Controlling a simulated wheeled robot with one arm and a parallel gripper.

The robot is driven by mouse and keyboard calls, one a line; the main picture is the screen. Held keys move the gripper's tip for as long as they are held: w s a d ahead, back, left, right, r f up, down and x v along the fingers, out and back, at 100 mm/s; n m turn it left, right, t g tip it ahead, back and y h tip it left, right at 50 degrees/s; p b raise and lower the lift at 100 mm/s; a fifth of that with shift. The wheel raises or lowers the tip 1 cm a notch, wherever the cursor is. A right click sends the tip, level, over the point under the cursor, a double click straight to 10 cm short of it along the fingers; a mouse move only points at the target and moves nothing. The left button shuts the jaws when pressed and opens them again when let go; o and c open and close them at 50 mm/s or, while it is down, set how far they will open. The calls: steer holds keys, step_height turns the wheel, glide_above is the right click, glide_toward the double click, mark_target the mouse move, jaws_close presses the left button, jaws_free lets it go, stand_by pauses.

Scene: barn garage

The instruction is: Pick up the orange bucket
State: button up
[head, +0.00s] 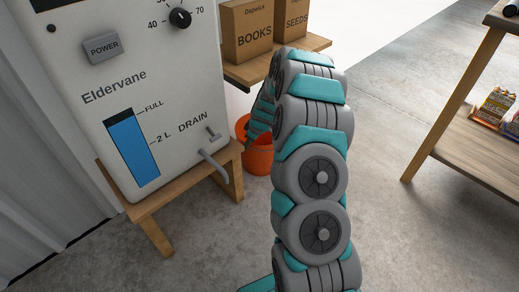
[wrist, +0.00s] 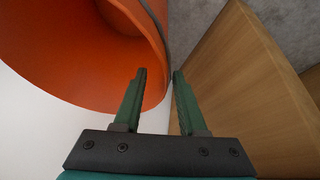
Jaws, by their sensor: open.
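The orange bucket (head: 258,162) stands on the floor beside the wooden stand of the drain machine, partly hidden behind my arm in the head view. In the wrist view the bucket (wrist: 75,45) fills the upper left, with its curved inside and rim close up. My gripper (wrist: 158,73) is open, with its two green fingers apart. The left finger overlaps the bucket's orange wall, and the right finger shows just beyond the rim. The rim's edge appears to run between the fingertips; I cannot tell whether either touches. The head view hides the fingertips behind my arm.
A white Eldervane machine (head: 155,100) with a drain spout sits on a wooden stand (head: 165,195) left of the bucket. A wooden panel (wrist: 240,85) lies close right of my gripper. Boxes (head: 247,28) sit on a bench behind. Open concrete floor (head: 400,235) lies to the right.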

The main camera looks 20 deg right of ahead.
mark_target(244, 154)
steer(key=x, duration=0.4)
steer(key=shift+s+a+f+b, duration=0.1)
steer(key=shift+s+f+b, duration=0.15)
steer(key=shift+f+b, duration=0.2)
steer(key=shift+w+f, duration=0.2)
steer(key=shift+f, duration=0.2)
jaws_close()
stand_by(0.8)
